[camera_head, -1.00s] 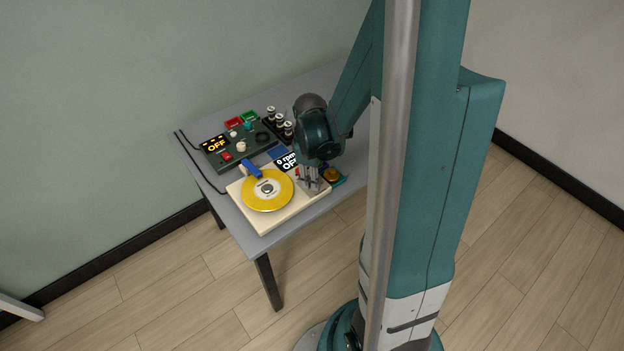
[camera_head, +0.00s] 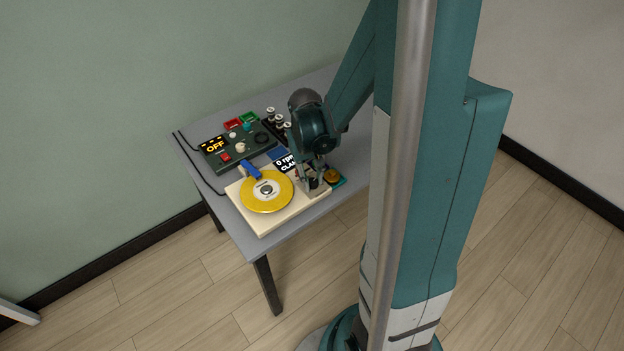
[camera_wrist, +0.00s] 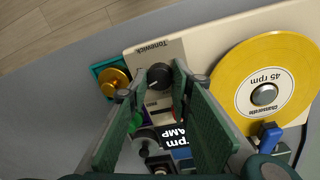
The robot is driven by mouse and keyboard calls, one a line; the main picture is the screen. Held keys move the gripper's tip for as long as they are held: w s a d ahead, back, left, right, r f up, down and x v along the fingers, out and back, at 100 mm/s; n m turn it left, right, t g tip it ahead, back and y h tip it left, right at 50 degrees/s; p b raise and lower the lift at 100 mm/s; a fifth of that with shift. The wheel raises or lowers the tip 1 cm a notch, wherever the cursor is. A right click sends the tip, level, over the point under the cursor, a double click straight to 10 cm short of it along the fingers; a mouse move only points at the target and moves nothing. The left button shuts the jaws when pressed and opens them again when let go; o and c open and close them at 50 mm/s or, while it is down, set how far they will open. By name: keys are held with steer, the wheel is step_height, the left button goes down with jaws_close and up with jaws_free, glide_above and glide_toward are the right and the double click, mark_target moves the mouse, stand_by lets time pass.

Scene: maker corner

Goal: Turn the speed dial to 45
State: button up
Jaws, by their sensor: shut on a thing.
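The cream turntable (camera_head: 264,225) sits at the table's front and carries a yellow record (camera_head: 253,203). In the wrist view the record (camera_wrist: 247,93) reads "45 rpm". The speed dial, a dark round knob (camera_wrist: 159,77), stands near the turntable's corner by the "Tonewick" lettering. My gripper (camera_wrist: 164,74) is shut on the dial, one finger on each side. In the head view my gripper (camera_head: 313,190) hides the dial. The dial's scale cannot be read.
A blue part (camera_head: 251,170) stands at the record's edge. A brass knob on a teal base (camera_head: 333,177) is close beside my gripper. Behind are a dark control box (camera_head: 214,160) reading "OFF", red and green trays (camera_head: 249,117), and several small jars (camera_head: 271,113).

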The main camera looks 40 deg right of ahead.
mark_target(310, 180)
steer(key=m, duration=0.4)
steer(key=shift+m, duration=0.3)
steer(key=shift+d+m+b, duration=0.1)
steer(key=shift+m+b, duration=0.25)
steer(key=shift+m, duration=1.25)
steer(key=o, duration=0.9)
steer(key=shift+r, duration=0.1)
step_height(310, 180, up, 12)
steer(key=shift+w+a, duration=0.2)
steer(key=shift+w, duration=0.1)
steer(key=shift+a, duration=0.1)
